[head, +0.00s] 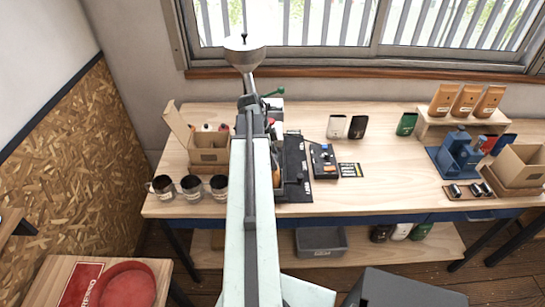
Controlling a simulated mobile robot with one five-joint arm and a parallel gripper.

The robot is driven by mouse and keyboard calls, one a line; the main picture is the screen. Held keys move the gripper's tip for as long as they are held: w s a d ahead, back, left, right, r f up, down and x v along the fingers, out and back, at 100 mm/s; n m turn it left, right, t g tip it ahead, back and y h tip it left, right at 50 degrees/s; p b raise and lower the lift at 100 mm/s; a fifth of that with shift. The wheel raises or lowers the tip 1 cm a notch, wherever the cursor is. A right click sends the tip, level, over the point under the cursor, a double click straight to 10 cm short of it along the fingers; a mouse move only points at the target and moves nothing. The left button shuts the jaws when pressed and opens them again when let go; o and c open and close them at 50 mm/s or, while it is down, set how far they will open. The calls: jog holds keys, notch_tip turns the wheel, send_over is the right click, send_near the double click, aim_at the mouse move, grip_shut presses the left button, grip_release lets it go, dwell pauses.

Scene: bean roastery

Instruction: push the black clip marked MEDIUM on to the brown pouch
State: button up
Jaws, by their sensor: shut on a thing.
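My arm reaches up the middle of the head view over the table, and my gripper is hidden at or behind its far end. I cannot see its fingers or anything in them. A small orange-brown patch (276,174) shows just right of my arm, by a black stand or tray (294,165). It may be part of the brown pouch, but most of it is covered. A black holder (323,161) with small coloured pieces lies to the right of that. I cannot make out the clip marked MEDIUM or read any clip label.
A grinder with a metal hopper (244,54) stands behind my arm. Brown pouches (466,101) stand on a riser (440,127) at right, near a blue fixture (457,153). The table's middle right (390,165) is clear.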

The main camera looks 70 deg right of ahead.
jog(key=o, duration=1.8)
notch_tip(320, 180, up, 7)
jog(key=p, duration=0.7)
jog(key=shift+r, duration=0.1)
